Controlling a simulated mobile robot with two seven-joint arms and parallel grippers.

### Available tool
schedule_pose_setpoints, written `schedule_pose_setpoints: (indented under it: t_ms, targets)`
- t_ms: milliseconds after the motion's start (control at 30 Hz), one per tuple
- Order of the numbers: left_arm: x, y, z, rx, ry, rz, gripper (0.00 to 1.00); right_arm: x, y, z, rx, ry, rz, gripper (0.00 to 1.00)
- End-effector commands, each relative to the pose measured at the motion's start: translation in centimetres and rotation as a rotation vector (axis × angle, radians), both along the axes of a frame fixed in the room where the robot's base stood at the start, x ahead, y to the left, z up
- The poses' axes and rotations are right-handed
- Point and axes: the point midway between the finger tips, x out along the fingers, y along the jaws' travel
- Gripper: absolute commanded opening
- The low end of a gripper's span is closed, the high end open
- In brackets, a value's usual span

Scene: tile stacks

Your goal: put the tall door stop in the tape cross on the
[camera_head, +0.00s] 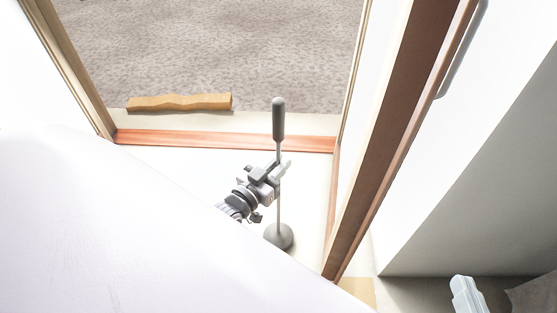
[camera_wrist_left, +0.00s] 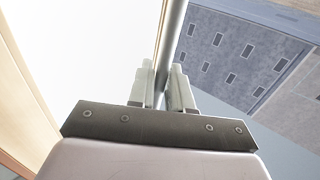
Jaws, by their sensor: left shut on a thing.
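The tall door stop (camera_head: 279,120) has a dark grey handle on top, a thin metal rod and a round grey base. It stands roughly upright in front of the doorway; I cannot tell whether its base touches the floor. My left gripper (camera_head: 279,168) is shut on the rod, just below the handle. In the left wrist view, the rod (camera_wrist_left: 174,30) runs up between the fingers of the left gripper (camera_wrist_left: 164,85). A pale grey part at the bottom right, seemingly my right gripper (camera_head: 467,294), shows only partly. I see no tape cross.
A wavy tan wooden piece (camera_head: 180,102) lies by the reddish threshold (camera_head: 225,141). Beyond it is bare grey-brown ground (camera_head: 220,50). A brown door edge (camera_head: 385,140) stands close to the right of the door stop. A large white surface fills the lower left.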

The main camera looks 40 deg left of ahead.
Motion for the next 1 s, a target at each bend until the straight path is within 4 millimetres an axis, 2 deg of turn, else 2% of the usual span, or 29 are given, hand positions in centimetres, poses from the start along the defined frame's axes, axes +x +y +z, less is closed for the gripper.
schedule_pose_setpoints:
  t_ms: [33,433,467,533,900,1000]
  targets:
    - [0.3,0.1,0.6,0.001,-0.024,0.001,0.00,0.0,-0.1,0.0,-0.004,-0.005,-0.001,0.00]
    - [0.3,0.1,0.3,0.001,-0.023,0.001,0.00,0.0,-0.1,0.0,-0.010,-0.012,-0.003,0.00]
    - [0.1,0.0,-0.4,0.001,-0.004,0.000,0.23,0.0,-0.2,0.0,-0.012,-0.014,-0.004,0.00]
    - [0.1,0.0,-0.3,0.001,-0.004,0.000,0.45,0.0,-0.2,0.0,-0.012,-0.014,-0.004,0.00]
    - [0.1,0.0,0.1,0.001,-0.004,0.000,0.45,-0.1,-0.1,0.3,-0.005,-0.010,-0.002,0.00]
    - [-1.0,0.1,0.0,0.001,-0.001,0.000,0.45,-0.1,0.0,0.5,0.005,0.001,0.003,0.00]
